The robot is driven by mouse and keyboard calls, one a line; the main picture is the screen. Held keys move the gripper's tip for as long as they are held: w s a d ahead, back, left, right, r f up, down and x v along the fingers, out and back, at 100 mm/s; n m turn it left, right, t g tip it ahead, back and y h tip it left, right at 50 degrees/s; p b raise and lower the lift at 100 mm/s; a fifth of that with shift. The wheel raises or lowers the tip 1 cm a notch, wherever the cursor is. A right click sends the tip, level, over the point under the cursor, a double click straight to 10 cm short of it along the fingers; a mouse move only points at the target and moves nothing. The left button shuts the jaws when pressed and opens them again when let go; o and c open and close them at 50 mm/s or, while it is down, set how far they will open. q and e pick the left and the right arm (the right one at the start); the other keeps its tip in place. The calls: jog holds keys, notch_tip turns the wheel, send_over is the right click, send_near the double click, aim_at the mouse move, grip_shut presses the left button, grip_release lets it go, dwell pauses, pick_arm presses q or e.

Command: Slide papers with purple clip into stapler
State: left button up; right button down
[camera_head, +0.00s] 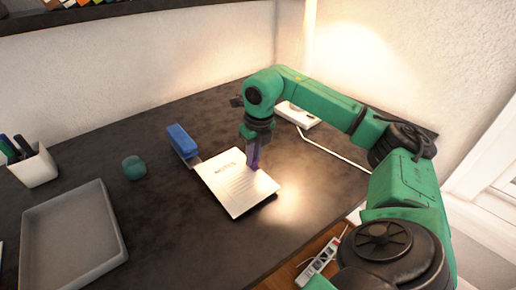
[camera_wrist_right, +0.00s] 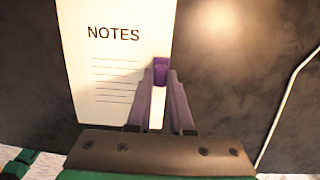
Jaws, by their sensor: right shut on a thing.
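The white papers (camera_head: 236,189) headed "NOTES" lie on the dark desk, and they also show in the right wrist view (camera_wrist_right: 108,75). A blue stapler (camera_head: 182,142) stands at their upper left corner, close to or touching the papers' far edge. The purple clip (camera_wrist_right: 160,71) is at the papers' right edge. My right gripper (camera_head: 255,164) reaches down there, and in the wrist view its fingers are shut on the clip. In the head view the fingers mostly hide the clip. Whether the papers reach between the stapler's jaws cannot be told. My left gripper is not in view.
A grey tray (camera_head: 122,235) lies at the left, with a white pen cup (camera_head: 34,168) behind it. A small green object (camera_head: 134,167) sits left of the stapler. A white device (camera_head: 297,114) with a cable is behind my right arm. The desk front is clear.

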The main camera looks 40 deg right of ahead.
jog(key=shift+w+d+r+p, duration=0.1)
jog(key=shift+w+r+p, duration=0.05)
jog(key=shift+w+p, duration=1.65)
jog(key=shift+w+d+f+p, duration=0.15)
jog(key=shift+w+p, duration=0.35)
jog(key=shift+w, duration=0.9)
jog(key=c, duration=0.7)
grip_release()
jog(key=shift+c, duration=0.2)
notch_tip(320, 180, up, 14)
jog(key=s, duration=0.2)
jog(key=shift+s, duration=0.15)
